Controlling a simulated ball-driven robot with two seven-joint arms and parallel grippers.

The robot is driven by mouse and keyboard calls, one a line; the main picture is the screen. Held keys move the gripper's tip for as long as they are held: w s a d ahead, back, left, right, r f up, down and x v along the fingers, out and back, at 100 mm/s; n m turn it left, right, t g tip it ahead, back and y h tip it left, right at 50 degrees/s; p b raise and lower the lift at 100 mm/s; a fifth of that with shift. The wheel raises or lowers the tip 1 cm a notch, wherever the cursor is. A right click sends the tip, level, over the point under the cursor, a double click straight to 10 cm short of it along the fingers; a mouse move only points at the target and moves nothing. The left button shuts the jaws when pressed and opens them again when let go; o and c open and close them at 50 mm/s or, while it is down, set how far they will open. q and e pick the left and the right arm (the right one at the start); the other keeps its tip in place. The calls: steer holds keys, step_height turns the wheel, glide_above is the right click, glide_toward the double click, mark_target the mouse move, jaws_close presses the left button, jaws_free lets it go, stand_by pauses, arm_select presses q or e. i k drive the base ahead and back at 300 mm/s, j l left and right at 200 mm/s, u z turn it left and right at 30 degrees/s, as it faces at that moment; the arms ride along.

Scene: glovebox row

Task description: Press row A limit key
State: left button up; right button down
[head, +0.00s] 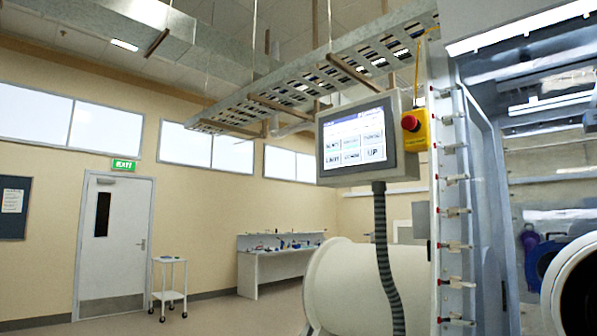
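A grey control panel (402,158) with a lit touch screen (346,128) hangs right of the picture's middle. The screen shows two rows of pale keys under a header. The lower left key (332,159) seems to read LIMIT, but the small text is blurred. I cannot make out a row A label. Neither of my grippers is in view, and nothing covers the screen.
A red emergency button (410,122) on a yellow box sits right of the panel. A dark ribbed hose (384,250) hangs below it, before a large white cylinder (345,275). Clamps line the glovebox frame. A white trolley (168,283) and bench stand far back; floor at left is open.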

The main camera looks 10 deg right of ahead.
mark_target(335, 159)
steer(key=i+j+z, duration=0.1)
steer(key=i+j, duration=0.95)
